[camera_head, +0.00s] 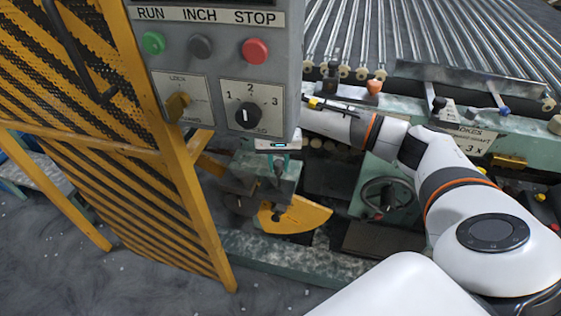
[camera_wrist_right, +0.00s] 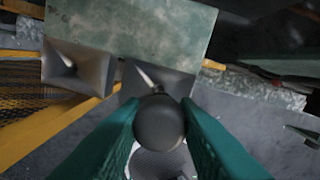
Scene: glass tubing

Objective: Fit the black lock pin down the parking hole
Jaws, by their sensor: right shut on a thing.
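In the right wrist view, my right gripper (camera_wrist_right: 160,125) has its two teal fingers closed on a dark round knob (camera_wrist_right: 158,121), which I take for the head of the black lock pin. One (camera_wrist_right: 76,66) is to the left; the other (camera_wrist_right: 148,77) is partly behind the knob. I cannot tell which, if either, holds the parking hole. The left gripper is out of view.
The control box (camera_head: 215,60) hangs over the gripper and hides part of my wrist. A yellow guard (camera_head: 165,150) stands at left. A yellow curved plate (camera_head: 295,217) lies below the gripper, and a handwheel (camera_head: 388,197) is to its right. Rollers (camera_head: 430,30) fill the back.

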